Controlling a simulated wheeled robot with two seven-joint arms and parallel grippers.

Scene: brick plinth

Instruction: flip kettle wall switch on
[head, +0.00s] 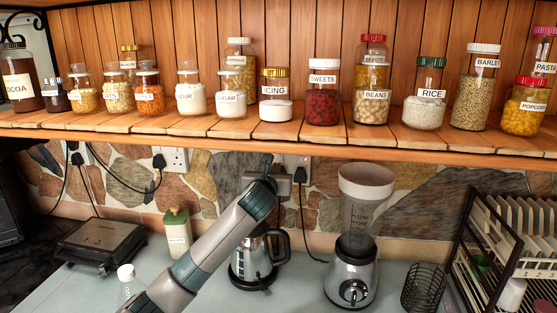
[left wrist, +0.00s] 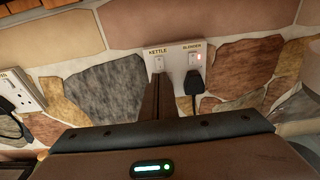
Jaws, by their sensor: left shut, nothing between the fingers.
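The double wall socket (left wrist: 177,54) has a white plate labelled KETTLE and BLENDER. The kettle switch (left wrist: 159,63) is the left rocker, just above my left fingertips (left wrist: 157,78). I cannot tell whether the fingers touch it. The blender switch on the right shows a red light, and a black plug (left wrist: 188,100) sits below it. The kettle socket's lower part is hidden behind my fingers. In the head view my left gripper (head: 265,166) is shut in front of the socket plate (head: 298,162), partly covering it. The steel kettle (head: 268,258) stands below. My right gripper is not in view.
A wooden shelf (head: 330,143) with several labelled jars runs just above the socket. A blender (head: 352,270) stands right of the kettle. A green-topped bottle (head: 177,235) and a black grill (head: 100,240) stand left. A dish rack (head: 500,250) is at the right.

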